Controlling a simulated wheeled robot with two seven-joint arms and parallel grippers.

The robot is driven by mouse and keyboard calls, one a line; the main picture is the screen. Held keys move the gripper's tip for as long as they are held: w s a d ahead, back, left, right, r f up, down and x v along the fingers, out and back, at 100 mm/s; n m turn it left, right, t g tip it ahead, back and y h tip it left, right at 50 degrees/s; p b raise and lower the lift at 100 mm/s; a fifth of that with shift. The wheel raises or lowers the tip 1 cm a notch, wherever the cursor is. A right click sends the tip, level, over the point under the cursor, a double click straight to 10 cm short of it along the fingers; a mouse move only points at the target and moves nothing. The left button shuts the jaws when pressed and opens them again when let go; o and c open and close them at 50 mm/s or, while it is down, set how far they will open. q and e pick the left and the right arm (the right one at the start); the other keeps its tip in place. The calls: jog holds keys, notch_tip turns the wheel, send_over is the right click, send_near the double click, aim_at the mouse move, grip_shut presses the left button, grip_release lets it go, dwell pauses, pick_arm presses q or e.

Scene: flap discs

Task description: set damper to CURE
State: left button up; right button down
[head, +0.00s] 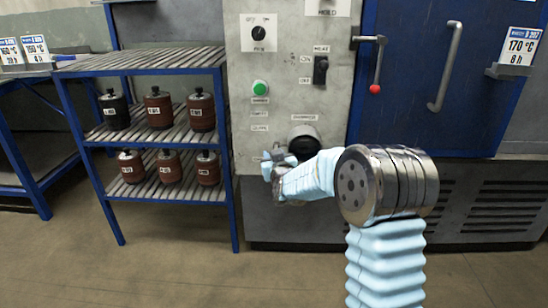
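The damper control (303,138) is a dark round part low on the grey control panel (285,95), with a small label above it. Small labels (260,128) to its left are too blurred to read surely, so its setting cannot be told. My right gripper (276,158) is just left of and below the damper, in front of the panel. My own wrist and forearm hide the damper's lower part. Whether the fingers touch it or are open or shut cannot be told. My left gripper is not in view.
Above are a dial (258,33), a green button (259,88) and a black switch (320,70). A blue door (415,90) with a red-tipped lever (376,87) is to the right. A blue rack (150,62) with several brown and black canisters stands left. Floor in front is clear.

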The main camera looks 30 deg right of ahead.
jog(key=shift+a+r, duration=0.1)
jog(key=shift+r, duration=0.1)
dwell(0.5)
jog(key=c, duration=0.8)
grip_release()
jog(key=shift+f, duration=0.15)
jog(key=v, duration=1.3)
jog(key=shift+s+a, duration=0.2)
jog(key=shift+s, duration=0.1)
